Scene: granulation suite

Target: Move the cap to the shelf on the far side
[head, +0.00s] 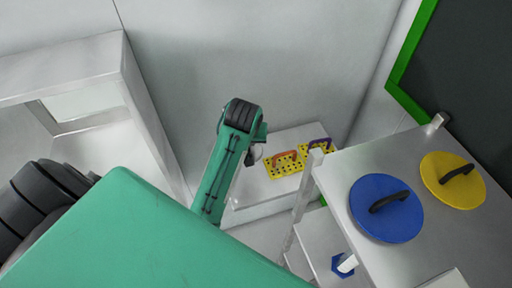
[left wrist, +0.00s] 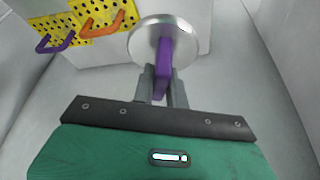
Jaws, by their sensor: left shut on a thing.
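The cap, a round silver disc (left wrist: 146,36) with a purple upright handle (left wrist: 162,68), is in my left gripper in the left wrist view. The left gripper (left wrist: 163,88) is shut on the handle, with grey fingers on both sides of it. In the head view my left gripper (head: 253,156) hangs beside a low white shelf (head: 256,189) against the far wall; the cap is mostly hidden there. Whether the cap touches the shelf I cannot tell. My right gripper is not in view.
Yellow perforated plates with an orange handle (head: 285,164) and a purple handle (head: 319,145) lie on the low shelf. A steel table (head: 430,232) at right bears a blue disc (head: 386,226) and a yellow disc (head: 453,191). A white open-fronted unit (head: 143,110) stands left.

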